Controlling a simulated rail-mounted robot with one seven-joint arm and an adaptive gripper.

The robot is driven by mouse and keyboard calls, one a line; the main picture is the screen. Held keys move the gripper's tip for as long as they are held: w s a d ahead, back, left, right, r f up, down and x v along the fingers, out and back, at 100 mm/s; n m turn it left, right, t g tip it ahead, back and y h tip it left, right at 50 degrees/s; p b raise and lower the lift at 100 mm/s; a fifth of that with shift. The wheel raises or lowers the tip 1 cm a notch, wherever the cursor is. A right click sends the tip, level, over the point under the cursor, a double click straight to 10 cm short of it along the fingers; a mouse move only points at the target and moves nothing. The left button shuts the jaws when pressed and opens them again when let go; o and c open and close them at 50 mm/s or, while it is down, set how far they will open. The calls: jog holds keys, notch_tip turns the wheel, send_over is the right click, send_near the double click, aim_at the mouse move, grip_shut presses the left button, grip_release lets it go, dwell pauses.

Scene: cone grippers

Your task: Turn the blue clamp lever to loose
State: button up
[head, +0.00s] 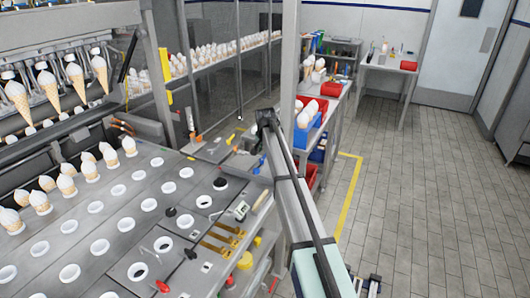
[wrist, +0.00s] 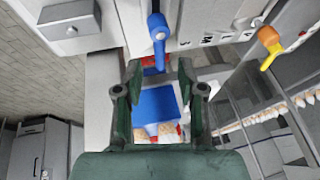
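The blue clamp lever (wrist: 157,32) shows at the top of the wrist view. The lever's lower end lies just above the gap between the fingertips in the picture, apart from both fingers. In the head view my arm crosses the middle, and I cannot make out the gripper there.
An orange lever (wrist: 270,42) sits to the right of the blue one. A blue bin (wrist: 158,102) shows beyond my fingers. In the head view, the machine deck (head: 120,212) with cup holes lies left of my arm. Open tiled floor (head: 430,200) lies right.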

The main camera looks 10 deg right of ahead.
aim_at(264, 157)
jog(key=shift+p+x, duration=0.35)
jog(key=shift+x, duration=1.4)
grip_shut()
